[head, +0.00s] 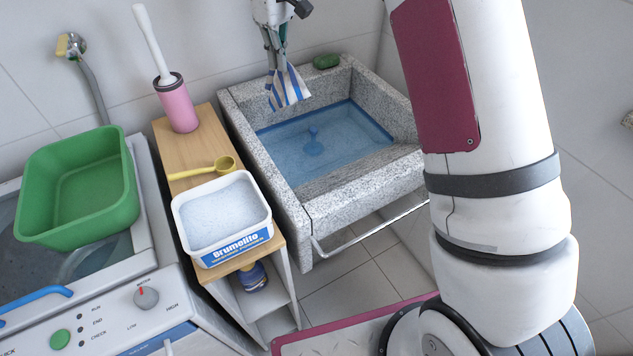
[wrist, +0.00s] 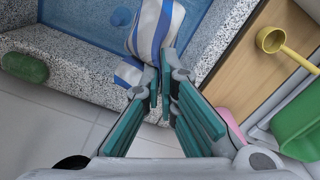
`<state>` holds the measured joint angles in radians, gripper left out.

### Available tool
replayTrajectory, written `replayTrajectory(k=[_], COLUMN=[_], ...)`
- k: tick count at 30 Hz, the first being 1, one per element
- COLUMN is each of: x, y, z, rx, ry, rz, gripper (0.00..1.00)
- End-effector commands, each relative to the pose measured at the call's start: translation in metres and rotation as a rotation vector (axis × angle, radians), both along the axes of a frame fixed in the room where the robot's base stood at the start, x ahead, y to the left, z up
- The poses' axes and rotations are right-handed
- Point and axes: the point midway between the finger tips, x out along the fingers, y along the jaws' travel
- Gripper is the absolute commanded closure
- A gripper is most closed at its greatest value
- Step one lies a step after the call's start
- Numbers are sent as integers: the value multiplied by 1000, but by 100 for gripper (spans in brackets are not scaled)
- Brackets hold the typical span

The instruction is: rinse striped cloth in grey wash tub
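My gripper (head: 276,60) is shut on the blue-and-white striped cloth (head: 288,90) and holds it above the left back part of the grey speckled wash tub (head: 262,165). The tub has clear bluish water (head: 340,142) with a blue plug or fitting (head: 313,147) in it. The cloth hangs down, above the water. In the wrist view, the fingertips (wrist: 162,88) pinch the cloth (wrist: 155,30), with the tub rim (wrist: 75,60) below. The part of the cloth between the fingers is hidden.
A green soap bar (head: 326,61) lies on the tub's back rim. To the left, a wooden-topped stand holds a powder box (head: 222,222), a yellow scoop (head: 205,168) and a pink brush holder (head: 177,105). A green basin (head: 80,190) sits on the washing machine (head: 110,300).

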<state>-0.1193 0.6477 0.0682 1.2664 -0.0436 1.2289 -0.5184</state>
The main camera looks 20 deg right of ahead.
Motion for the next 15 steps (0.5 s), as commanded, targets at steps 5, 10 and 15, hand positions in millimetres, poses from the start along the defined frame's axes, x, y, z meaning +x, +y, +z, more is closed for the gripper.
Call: replayTrajectory(k=[5,10,15], x=[0,0,0], y=[0,0,0], z=[-18,-33,-49], rx=[0,0,-1], ry=[1,1,2], rz=[0,0,0], gripper=[100,100,100])
